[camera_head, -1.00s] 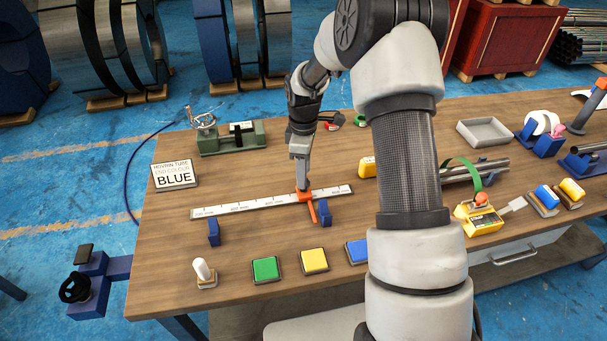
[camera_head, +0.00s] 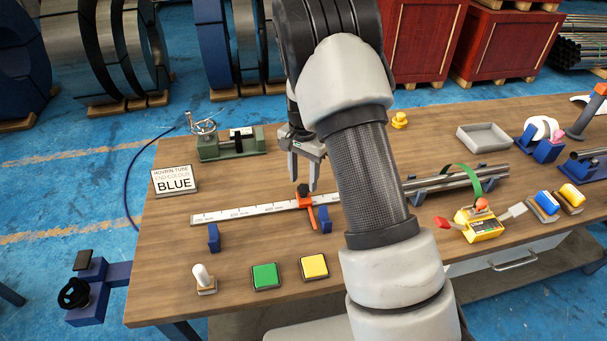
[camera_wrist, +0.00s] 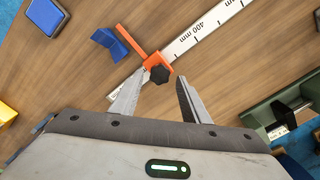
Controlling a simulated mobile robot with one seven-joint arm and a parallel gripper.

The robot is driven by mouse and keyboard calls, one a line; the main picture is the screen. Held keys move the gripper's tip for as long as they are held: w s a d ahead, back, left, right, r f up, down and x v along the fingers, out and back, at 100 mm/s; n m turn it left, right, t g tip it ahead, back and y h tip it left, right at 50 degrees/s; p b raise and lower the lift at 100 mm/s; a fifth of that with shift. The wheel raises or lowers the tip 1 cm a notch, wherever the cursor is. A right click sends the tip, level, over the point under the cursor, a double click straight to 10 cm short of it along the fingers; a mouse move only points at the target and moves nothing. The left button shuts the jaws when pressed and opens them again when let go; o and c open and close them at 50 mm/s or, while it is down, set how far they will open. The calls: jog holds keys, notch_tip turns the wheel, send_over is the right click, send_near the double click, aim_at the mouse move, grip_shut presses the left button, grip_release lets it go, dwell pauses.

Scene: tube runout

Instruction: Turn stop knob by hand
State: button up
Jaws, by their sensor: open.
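The stop knob (camera_wrist: 159,75) is a small dark lobed knob on the orange stop (camera_wrist: 148,55) that sits across the white ruler (camera_wrist: 190,40). In the head view the knob (camera_head: 303,190) stands on top of the orange stop (camera_head: 309,205) near the ruler's right part. My gripper (camera_head: 302,185) is open, its two fingers pointing down around or just above the knob. In the wrist view the fingers of my gripper (camera_wrist: 160,77) are spread wide, with the knob between and slightly beyond the tips. I cannot tell whether either finger touches it.
Two blue supports (camera_head: 213,237) stand in front of the ruler. Green (camera_head: 265,275) and yellow (camera_head: 314,266) pads lie near the front edge. A green vise-like device (camera_head: 230,143) stands behind left, beside a sign (camera_head: 174,179) reading BLUE. My arm hides part of the bench.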

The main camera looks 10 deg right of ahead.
jog(key=shift+f, duration=0.2)
jog(key=shift+f+b, duration=0.7)
jog(key=shift+f, duration=0.15)
jog(key=shift+c, duration=0.3)
jog(key=c, duration=0.8)
jog(key=shift+o, duration=0.2)
